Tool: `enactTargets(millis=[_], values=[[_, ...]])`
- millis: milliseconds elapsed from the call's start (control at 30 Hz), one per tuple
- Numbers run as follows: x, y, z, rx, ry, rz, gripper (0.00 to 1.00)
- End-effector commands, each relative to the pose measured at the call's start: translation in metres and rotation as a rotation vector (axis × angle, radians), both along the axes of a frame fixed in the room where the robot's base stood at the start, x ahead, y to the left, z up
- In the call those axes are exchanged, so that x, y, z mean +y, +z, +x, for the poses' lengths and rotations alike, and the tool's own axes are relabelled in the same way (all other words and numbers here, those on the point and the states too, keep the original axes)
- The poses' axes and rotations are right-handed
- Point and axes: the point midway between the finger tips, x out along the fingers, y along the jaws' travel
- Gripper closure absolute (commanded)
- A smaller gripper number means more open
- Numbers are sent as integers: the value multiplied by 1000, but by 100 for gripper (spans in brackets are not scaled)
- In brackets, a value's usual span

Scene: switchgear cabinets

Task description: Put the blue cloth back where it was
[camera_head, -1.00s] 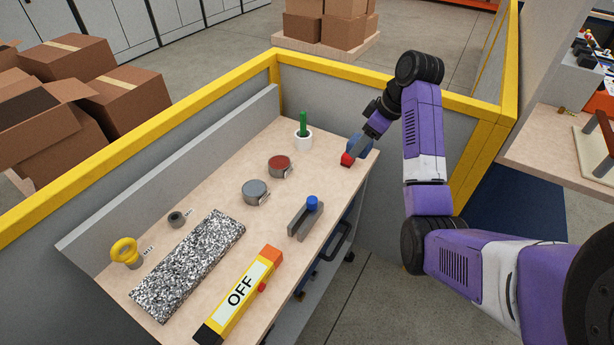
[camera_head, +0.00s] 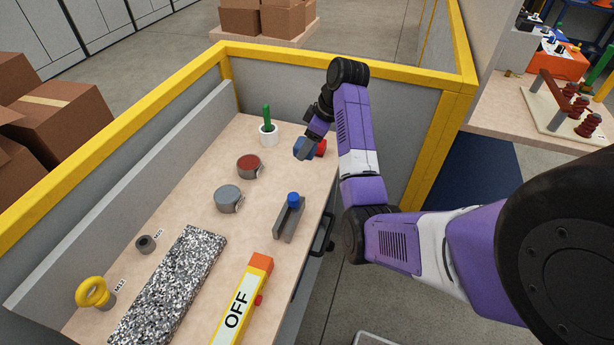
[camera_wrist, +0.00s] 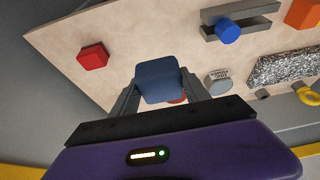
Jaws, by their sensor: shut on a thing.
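The blue cloth (camera_wrist: 158,80) looks like a folded, block-shaped bundle. My gripper (camera_wrist: 160,90) is shut on it, with a grey finger on either side. In the head view the cloth (camera_head: 299,146) shows at the tip of my gripper (camera_head: 306,147), over the far right part of the bench. I cannot tell whether it touches the bench top. A red block-like piece (camera_wrist: 92,55) lies apart from the cloth on the bench; in the head view it shows just right of my gripper (camera_head: 321,148).
The bench (camera_head: 190,205) also holds a potted cactus (camera_head: 268,130), a red-topped tin (camera_head: 249,166), a grey tin (camera_head: 229,199), a grey holder with a blue knob (camera_head: 289,218), a speckled slab (camera_head: 170,285) and an OFF-marked bar (camera_head: 240,305). A yellow-topped partition (camera_head: 340,72) stands behind.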

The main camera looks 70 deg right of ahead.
Motion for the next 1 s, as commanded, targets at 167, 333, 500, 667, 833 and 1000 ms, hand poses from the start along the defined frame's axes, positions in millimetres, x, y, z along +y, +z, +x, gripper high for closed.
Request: enactTargets(millis=[167,333,500,667,833,1000], values=[[1,-37,-1,2,0,4,90],[0,-64,0,0,-1,1,90],[0,-76,0,-1,-1,1,90],[0,-98,0,0,-1,1,90],[0,-114,0,-2,-1,0,90],[0,-116,0,-2,-1,-2,90]])
